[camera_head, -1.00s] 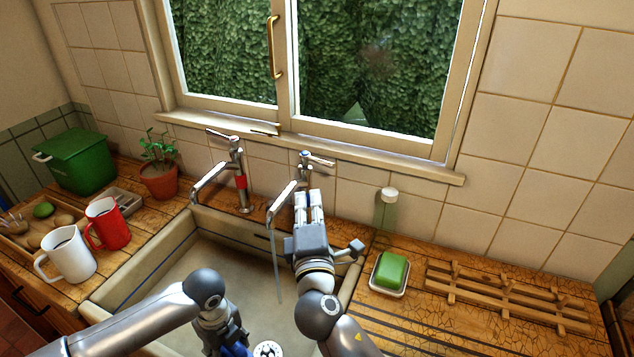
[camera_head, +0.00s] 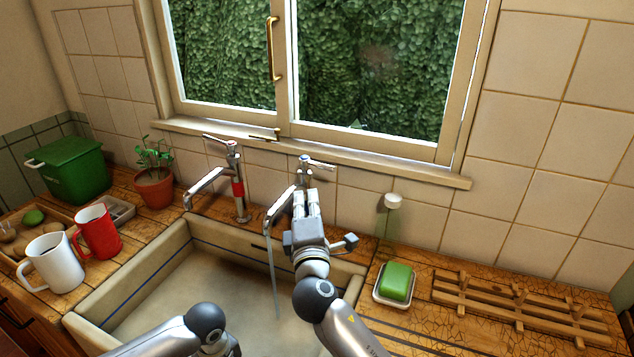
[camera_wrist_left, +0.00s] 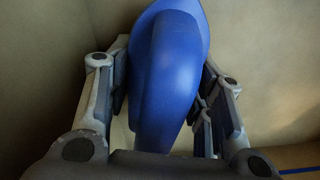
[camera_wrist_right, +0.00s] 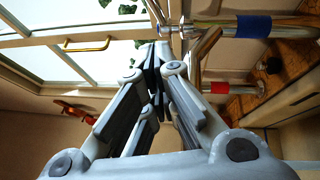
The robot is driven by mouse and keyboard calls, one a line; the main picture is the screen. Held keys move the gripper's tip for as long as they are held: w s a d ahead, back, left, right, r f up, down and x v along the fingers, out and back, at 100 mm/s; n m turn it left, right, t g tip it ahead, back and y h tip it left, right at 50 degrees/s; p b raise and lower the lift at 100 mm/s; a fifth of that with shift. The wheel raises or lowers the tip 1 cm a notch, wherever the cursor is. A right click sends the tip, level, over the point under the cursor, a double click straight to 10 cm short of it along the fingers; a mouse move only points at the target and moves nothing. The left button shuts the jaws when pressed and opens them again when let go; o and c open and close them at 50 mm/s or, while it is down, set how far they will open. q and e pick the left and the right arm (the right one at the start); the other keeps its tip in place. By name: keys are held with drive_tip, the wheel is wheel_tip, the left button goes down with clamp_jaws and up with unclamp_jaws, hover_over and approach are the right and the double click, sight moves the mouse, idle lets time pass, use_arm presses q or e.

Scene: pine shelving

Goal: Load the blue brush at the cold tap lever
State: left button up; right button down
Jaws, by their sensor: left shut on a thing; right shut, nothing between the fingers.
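The blue brush (camera_wrist_left: 168,85) fills the middle of the left wrist view, with only a smooth blue part visible. My left gripper (camera_wrist_left: 163,65) is shut on it, with a finger on each side. In the head view that gripper is below the picture edge. The cold tap (camera_head: 277,208), with a blue mark, stands behind the sink, and a thin stream falls from its spout. Its lever (camera_head: 322,165) points right. My right gripper (camera_head: 306,192) is shut and empty, fingertips close to the tap below the lever. I cannot tell whether they touch. The blue band (camera_wrist_right: 253,26) shows in the right wrist view.
The sink (camera_head: 120,275) lies below the taps. A red-banded tap (camera_head: 238,188) stands left. A green soap (camera_head: 397,281) in a dish and a wooden rack (camera_head: 520,310) are right. White mug (camera_head: 55,265), red mug (camera_head: 98,232) and potted plant (camera_head: 153,188) are left.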

sight(315, 164)
use_arm(q)
drive_tip(key=shift+f+b, duration=0.35)
drive_tip(key=shift+f, duration=0.15)
drive_tip(key=shift+r+p, duration=0.25)
drive_tip(key=shift+p, duration=0.05)
drive_tip(key=shift+r, duration=0.1)
use_arm(e)
drive_tip(key=w, duration=0.2)
drive_tip(key=w+d+r, duration=0.1)
drive_tip(key=w, duration=0.1)
drive_tip(key=w+d, duration=0.1)
drive_tip(key=w, duration=0.1)
drive_tip(key=shift+w+d+r, duration=0.15)
drive_tip(key=shift+w, duration=0.15)
use_arm(q)
drive_tip(key=shift+r, duration=0.1)
